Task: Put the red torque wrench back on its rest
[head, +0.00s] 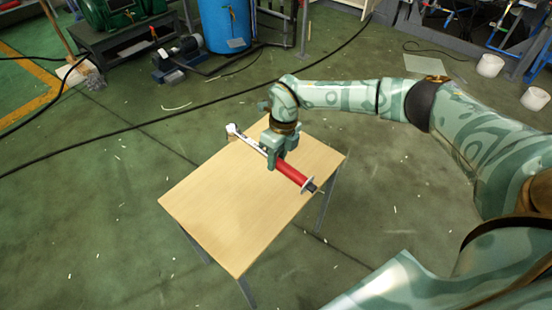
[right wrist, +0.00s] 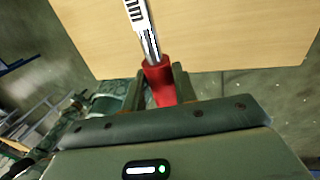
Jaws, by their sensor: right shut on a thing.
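The red torque wrench has a red handle (head: 290,173) and a silver shaft with a head at its upper left end. It lies diagonally over the far part of the wooden table (head: 235,215). My right gripper (head: 272,160) is shut on the wrench near the join of handle and shaft. In the right wrist view the red grip (right wrist: 158,78) sits between the fingers, and the marked silver shaft (right wrist: 140,25) points away over the tabletop. A pale piece (head: 308,184) shows at the handle's end. I cannot clearly make out the rest, nor whether the wrench touches it. My left gripper is not in view.
The near part of the tabletop is bare. Dark cables (head: 130,129) run over the green floor behind the table. A blue drum (head: 226,25) and a pump (head: 180,58) stand further back. White pots (head: 535,98) stand at the right.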

